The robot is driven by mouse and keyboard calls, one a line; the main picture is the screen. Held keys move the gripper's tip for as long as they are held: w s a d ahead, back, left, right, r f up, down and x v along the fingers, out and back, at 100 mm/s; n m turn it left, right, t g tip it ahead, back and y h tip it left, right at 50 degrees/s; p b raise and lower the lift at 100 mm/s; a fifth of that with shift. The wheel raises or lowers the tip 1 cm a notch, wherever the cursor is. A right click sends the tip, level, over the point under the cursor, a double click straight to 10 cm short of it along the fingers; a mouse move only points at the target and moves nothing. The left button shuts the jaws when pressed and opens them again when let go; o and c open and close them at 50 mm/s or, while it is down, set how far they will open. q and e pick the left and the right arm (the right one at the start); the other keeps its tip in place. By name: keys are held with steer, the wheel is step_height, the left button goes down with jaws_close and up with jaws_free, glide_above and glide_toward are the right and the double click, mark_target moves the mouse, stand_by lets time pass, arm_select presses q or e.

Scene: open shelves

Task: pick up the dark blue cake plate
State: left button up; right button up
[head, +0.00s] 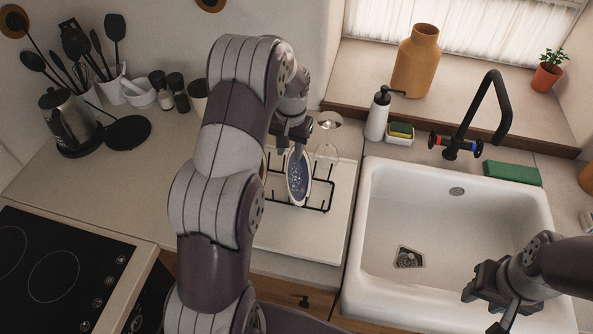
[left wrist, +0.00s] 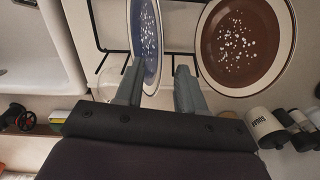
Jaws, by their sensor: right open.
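The dark blue cake plate (head: 299,178), speckled with a pale rim, stands on edge in a black wire rack (head: 322,209) on the counter. In the left wrist view the blue plate (left wrist: 146,35) is seen nearly edge-on, its near rim between the fingers. My left gripper (head: 291,142) is at the top of the plate. Its fingers (left wrist: 158,88) are apart, with a gap between the plate and the right finger. My right gripper (head: 484,301) is open and empty over the sink's front right corner.
A brown speckled plate (left wrist: 243,45) stands close beside the blue one. Clear glasses (head: 327,155) are behind the rack. A white sink (head: 372,235) with black tap (head: 483,110) is to the right. A soap bottle (head: 377,115) stands behind. A stove (head: 60,270) is front left.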

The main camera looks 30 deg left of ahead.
mark_target(297, 175)
arm_select(q)
steer(key=shift+s+d+f, duration=0.15)
steer(key=shift+s+f, duration=0.65)
steer(key=shift+f, duration=0.05)
steer(key=shift+w+f, duration=0.1)
steer(key=shift+w, duration=0.05)
steer(key=shift+w+f, duration=0.15)
steer(key=shift+w, duration=0.1)
steer(key=shift+c, duration=1.3)
steer(key=shift+w+a, duration=0.1)
steer(key=shift+a, duration=0.1)
jaws_close()
steer(key=shift+s+d, duration=0.15)
steer(key=shift+s, duration=0.1)
steer(key=shift+s+f, duration=0.1)
steer(key=shift+s, duration=0.05)
